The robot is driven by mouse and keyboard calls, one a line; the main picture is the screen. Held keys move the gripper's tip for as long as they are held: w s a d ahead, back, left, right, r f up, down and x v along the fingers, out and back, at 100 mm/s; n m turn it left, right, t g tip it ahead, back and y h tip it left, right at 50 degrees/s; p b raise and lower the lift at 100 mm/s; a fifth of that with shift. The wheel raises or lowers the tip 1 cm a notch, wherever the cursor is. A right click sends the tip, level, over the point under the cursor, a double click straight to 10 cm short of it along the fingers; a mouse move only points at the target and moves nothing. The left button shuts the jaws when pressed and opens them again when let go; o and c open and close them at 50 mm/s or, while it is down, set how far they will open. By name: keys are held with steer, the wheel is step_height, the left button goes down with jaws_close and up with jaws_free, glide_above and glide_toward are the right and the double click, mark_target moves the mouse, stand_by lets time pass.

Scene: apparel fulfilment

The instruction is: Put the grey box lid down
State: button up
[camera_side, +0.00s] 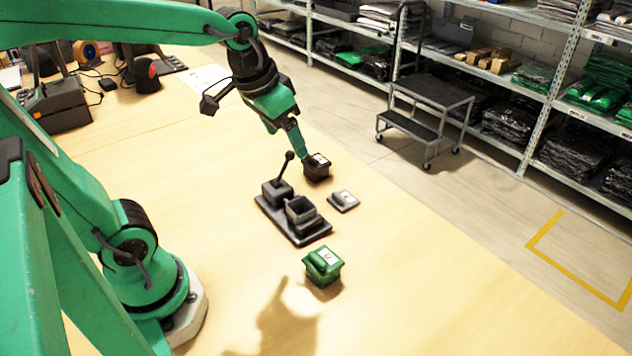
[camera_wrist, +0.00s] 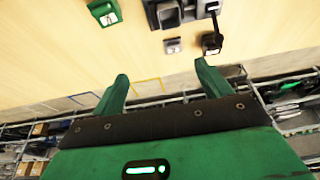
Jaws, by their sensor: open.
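The grey lid (camera_side: 343,201), a small flat piece with a pale label, lies on the table right of the dark fixture. It also shows in the wrist view (camera_wrist: 172,46), beyond the gap between my fingers. An open grey box (camera_side: 300,208) sits on the dark fixture (camera_side: 268,212), with its inside exposed. My gripper (camera_side: 304,152) is open and empty. In the side view its tip appears close to a black box (camera_side: 317,170). In the wrist view that black box (camera_wrist: 212,43) stands beyond the right finger, with a visible gap.
A green box (camera_side: 323,268) with a labelled top stands nearer the camera than the fixture. A lever with a black knob (camera_side: 290,156) rises from the fixture. Bare table surrounds these things. Beyond the table edge are a step stool (camera_side: 430,95) and shelves.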

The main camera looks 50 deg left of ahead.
steer(key=s+t, duration=0.1)
steer(key=s, duration=0.6)
steer(key=shift+s+d+f+t, duration=0.15)
steer(key=shift+d+f+t, duration=0.15)
steer(key=shift+d+f, duration=0.1)
stand_by(0.9)
